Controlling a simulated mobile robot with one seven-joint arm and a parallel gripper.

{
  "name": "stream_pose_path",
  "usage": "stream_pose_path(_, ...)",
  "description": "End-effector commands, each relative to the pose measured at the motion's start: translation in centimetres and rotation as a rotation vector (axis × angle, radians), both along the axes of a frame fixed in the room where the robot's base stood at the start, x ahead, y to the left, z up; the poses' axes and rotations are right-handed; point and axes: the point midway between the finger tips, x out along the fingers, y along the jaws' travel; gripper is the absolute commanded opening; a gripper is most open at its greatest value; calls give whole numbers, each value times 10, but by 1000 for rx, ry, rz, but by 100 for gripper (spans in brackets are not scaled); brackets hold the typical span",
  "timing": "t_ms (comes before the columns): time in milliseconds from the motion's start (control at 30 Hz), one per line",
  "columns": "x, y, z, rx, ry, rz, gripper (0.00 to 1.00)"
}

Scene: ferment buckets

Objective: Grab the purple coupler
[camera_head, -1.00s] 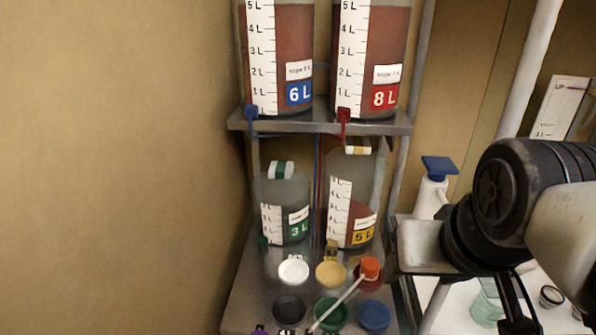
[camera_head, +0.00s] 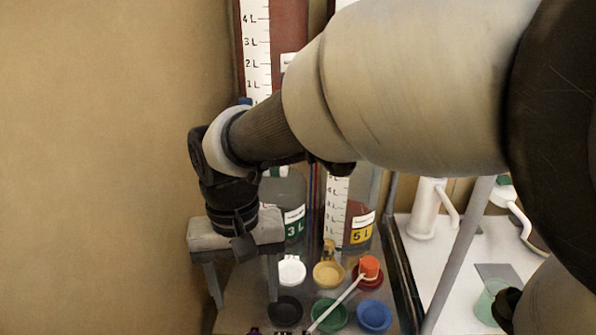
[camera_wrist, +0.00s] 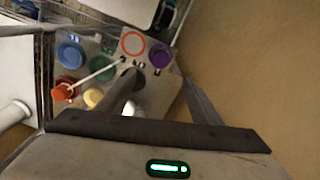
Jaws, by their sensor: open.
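A purple round piece (camera_wrist: 160,54) lies on the shelf board in the wrist view, just beyond my fingertips. Only a small purple bit (camera_head: 254,331) shows at the bottom edge of the head view. I cannot tell whether this is the coupler or a cup-like piece with a coupler on it. Small dark and white fittings lie beside it, too small to make out. My gripper (camera_head: 244,305) is open and empty, fingers pointing down above the shelf's left side. In the wrist view its fingers (camera_wrist: 160,78) reach toward the purple piece and hide part of the board.
White (camera_head: 291,271), yellow (camera_head: 328,274), black (camera_head: 286,309), green (camera_head: 330,314) and blue (camera_head: 374,316) round pieces cover the board. An orange-capped piece (camera_head: 369,267) with a white rod lies across. A wall is left.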

Motion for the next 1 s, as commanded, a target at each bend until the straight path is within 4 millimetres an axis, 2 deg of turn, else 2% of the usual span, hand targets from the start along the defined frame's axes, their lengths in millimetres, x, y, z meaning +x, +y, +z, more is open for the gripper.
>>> stream_pose_path(33,-2,0,-14,-4,5,2,60)
stream_pose_path(100,-2,-1,-30,-4,4,1,60)
stream_pose_path(333,-1,-1,-77,-4,2,2,60)
stream_pose_path(667,0,0,-104,-1,2,1,60)
stream_pose_path(900,1,2,-140,-2,1,1,60)
stream_pose_path(1000,1,2,-147,-1,1,1,60)
